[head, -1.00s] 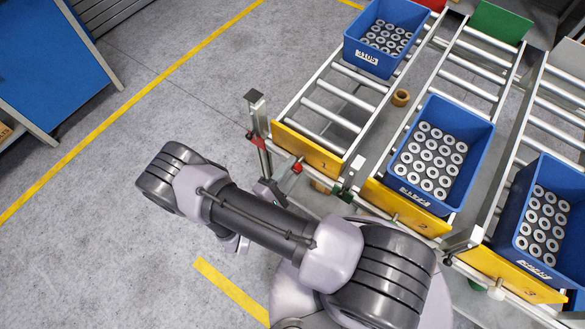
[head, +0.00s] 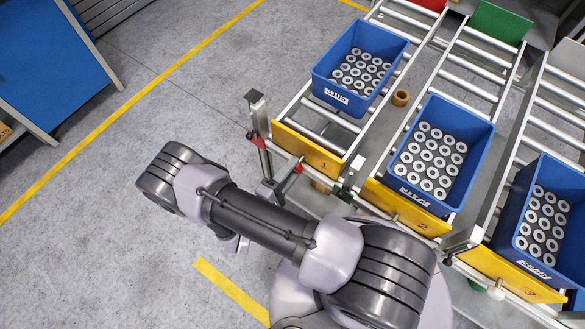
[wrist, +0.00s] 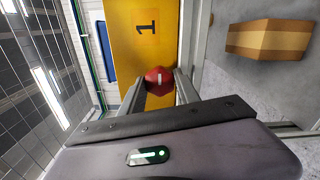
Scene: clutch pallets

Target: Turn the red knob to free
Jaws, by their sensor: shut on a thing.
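The red knob (wrist: 159,76) shows in the wrist view at the lower edge of the yellow plate marked 1. It has a small pale mark on its face. My gripper (wrist: 160,84) has one finger on each side of the knob and is shut on it. The yellow plate (head: 308,150) closes the front of lane 1. A blue crate (head: 337,94) of grey rings sits on that lane's rollers, behind the plate with a gap.
Blue crates of rings stand on lane 2 (head: 462,205) and lane 3 (head: 563,265), close behind their yellow plates. A brown roll (head: 401,97) lies between lanes 1 and 2. A cardboard box (wrist: 268,39) shows in the wrist view. Open floor lies left.

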